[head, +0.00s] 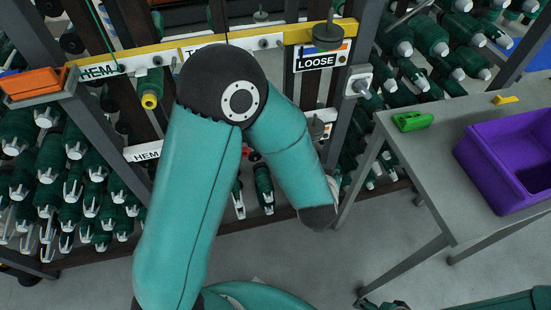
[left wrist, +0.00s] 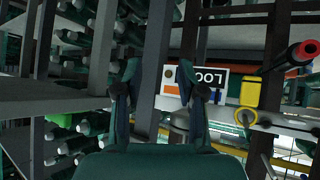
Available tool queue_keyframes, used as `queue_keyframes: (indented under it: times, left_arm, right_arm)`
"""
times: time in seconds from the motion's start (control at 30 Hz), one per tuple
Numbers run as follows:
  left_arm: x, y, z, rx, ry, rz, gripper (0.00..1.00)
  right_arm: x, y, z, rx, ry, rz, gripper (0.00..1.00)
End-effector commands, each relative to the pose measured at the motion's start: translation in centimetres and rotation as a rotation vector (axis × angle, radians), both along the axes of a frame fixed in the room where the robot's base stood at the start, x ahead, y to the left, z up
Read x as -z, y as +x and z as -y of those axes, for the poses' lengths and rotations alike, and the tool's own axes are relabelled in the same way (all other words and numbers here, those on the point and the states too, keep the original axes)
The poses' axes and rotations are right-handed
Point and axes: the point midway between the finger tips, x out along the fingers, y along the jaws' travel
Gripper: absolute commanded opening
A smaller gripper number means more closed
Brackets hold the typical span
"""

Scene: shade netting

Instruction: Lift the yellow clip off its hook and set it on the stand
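A yellow piece (left wrist: 249,92) with a yellow ring (left wrist: 246,117) below it shows right of my left gripper in the left wrist view; it may be the clip, but its hook is unclear. My left gripper (left wrist: 163,92) has its two fingers wide apart with nothing between them, and the yellow piece lies outside them. In the head view my left arm hides its own gripper. Part of what looks like my right gripper (head: 385,304) is cut off at the bottom edge. I cannot pick out the stand for certain.
A grey table (head: 400,165) at the right bears a purple bin (head: 490,185), a green object (head: 412,121) and a small yellow object (head: 506,99). A yellow rail (head: 150,52) crosses the rack, with a LOOSE sign (head: 322,62). Several green tools crowd the rack. Grey posts stand close to my left gripper.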

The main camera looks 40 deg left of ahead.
Motion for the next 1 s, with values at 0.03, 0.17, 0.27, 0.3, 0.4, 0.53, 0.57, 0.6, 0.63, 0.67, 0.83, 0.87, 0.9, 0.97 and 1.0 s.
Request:
queue_keyframes:
  times: [0.03,0.17,0.27,0.3,0.4,0.53,0.57,0.6,0.63,0.67,0.83,0.87,0.9,0.97,1.0]
  left_arm:
    - [-0.1,0.4,-0.1,-0.063,0.045,0.091,0.40]
    - [-3.8,-1.5,-1.5,-0.252,0.149,0.209,0.40]
    - [-5.4,-4.2,-2.4,-0.369,0.199,0.231,0.40]
    - [-5.8,-5.2,-2.6,-0.405,0.215,0.229,0.40]
    - [-6.4,-7.3,-3.1,-0.470,0.239,0.214,0.40]
    - [-6.5,-8.2,-3.8,-0.509,0.255,0.198,0.40]
    - [-6.4,-8.1,-4.1,-0.513,0.256,0.195,0.40]
    - [-6.2,-7.8,-4.5,-0.514,0.257,0.195,0.40]
    - [-6.1,-7.6,-4.8,-0.515,0.258,0.193,0.40]
    - [-5.8,-7.3,-5.2,-0.516,0.257,0.192,0.40]
    - [-4.3,-5.1,-7.8,-0.517,0.259,0.192,0.40]
    - [-4.0,-4.7,-8.3,-0.516,0.258,0.193,0.40]
    - [-3.7,-4.1,-8.9,-0.517,0.258,0.192,0.40]
    - [-3.3,-3.4,-9.7,-0.516,0.257,0.194,0.40]
    - [-3.1,-3.0,-10.2,-0.515,0.258,0.193,0.40]
  right_arm:
    - [4.2,0.0,0.0,0.000,0.000,0.000,0.63]
    - [8.3,0.0,0.0,0.000,0.000,0.000,0.63]
    - [10.5,0.0,0.0,0.000,0.000,0.000,0.63]
    - [11.1,0.0,0.0,0.000,0.000,0.001,0.63]
    - [12.1,0.0,0.0,0.000,0.000,0.001,0.63]
    - [12.7,0.0,0.0,0.000,0.000,0.001,0.63]
    - [12.8,0.0,0.0,0.000,0.000,0.001,0.63]
    - [12.9,0.0,0.0,0.000,0.000,0.001,0.63]
    - [13.0,0.0,0.0,0.000,0.000,0.001,0.63]
    - [13.2,0.0,0.0,0.000,0.000,0.001,0.63]
    - [14.4,0.0,0.0,0.000,0.000,0.001,0.63]
    - [14.6,0.0,0.0,0.000,0.000,0.001,0.63]
    - [14.9,0.0,0.0,0.000,0.000,0.001,0.63]
    - [15.2,0.0,0.0,0.000,0.000,0.001,0.63]
    - [15.4,0.0,0.0,0.000,0.000,0.001,0.63]
